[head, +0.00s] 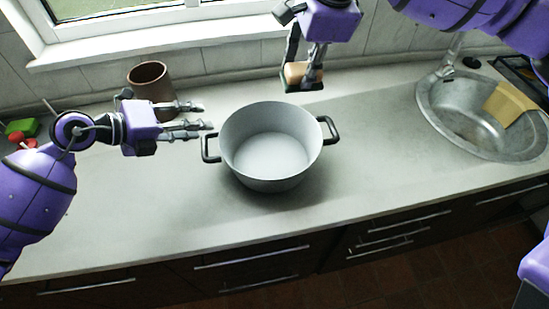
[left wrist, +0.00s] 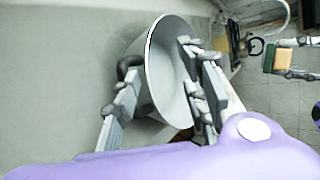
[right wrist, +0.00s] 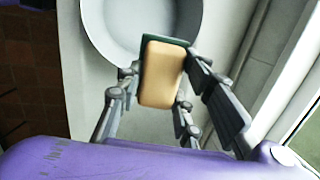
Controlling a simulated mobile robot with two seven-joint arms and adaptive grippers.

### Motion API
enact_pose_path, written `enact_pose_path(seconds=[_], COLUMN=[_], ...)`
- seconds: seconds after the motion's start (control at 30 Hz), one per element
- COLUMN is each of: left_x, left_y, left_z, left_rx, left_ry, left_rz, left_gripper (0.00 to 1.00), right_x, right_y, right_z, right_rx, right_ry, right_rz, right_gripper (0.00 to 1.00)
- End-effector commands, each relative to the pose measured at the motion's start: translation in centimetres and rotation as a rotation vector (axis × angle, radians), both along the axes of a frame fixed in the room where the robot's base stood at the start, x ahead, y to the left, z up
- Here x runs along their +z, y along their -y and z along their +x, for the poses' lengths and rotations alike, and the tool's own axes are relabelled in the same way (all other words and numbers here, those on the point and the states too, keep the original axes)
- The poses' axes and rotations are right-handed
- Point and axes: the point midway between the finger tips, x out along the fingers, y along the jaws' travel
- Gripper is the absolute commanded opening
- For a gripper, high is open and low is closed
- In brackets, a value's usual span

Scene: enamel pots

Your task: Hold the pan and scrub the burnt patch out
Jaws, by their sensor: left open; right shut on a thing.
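The pan is a grey two-handled pot (head: 271,147) on the counter, also in the left wrist view (left wrist: 165,70) and right wrist view (right wrist: 125,25). Its visible inside looks plain light grey; I make out no burnt patch. My left gripper (head: 207,119) is open and empty, above and beside the pot's dark left handle (head: 207,150), apart from it. My right gripper (head: 303,78) is shut on a tan sponge (head: 296,72) with a green scouring face underneath. The sponge also shows in the right wrist view (right wrist: 162,75). It hangs above the pot's back right side, outside the bowl.
A brown crock (head: 150,78) stands behind my left gripper. A round metal sink (head: 450,125) with a yellow cloth (head: 509,103) over its rim is at the right. Small red and green things (head: 21,127) lie far left. The counter (head: 380,160) between pot and sink is clear.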

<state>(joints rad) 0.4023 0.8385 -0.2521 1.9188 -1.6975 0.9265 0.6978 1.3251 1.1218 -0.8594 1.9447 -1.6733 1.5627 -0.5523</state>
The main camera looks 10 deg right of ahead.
Motion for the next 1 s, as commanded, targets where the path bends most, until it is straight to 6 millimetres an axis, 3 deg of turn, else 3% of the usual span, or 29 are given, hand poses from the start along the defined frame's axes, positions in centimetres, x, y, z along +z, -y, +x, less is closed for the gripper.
enact_pose_path(seconds=[0.47, 1.0], left_x=[0.5, 5.6], left_y=[-0.9, -8.3], left_z=[-0.4, -4.6], left_rx=[0.001, 0.001], left_ry=[0.001, 0.000], left_rz=[0.002, 0.003], left_gripper=[0.51, 0.51], right_x=[0.1, 0.1], right_y=[0.0, 0.0], right_z=[0.0, 0.0], right_rx=[0.000, 0.000], right_ry=[0.001, 0.001], right_rz=[0.000, 0.000], right_gripper=[0.05, 0.05])
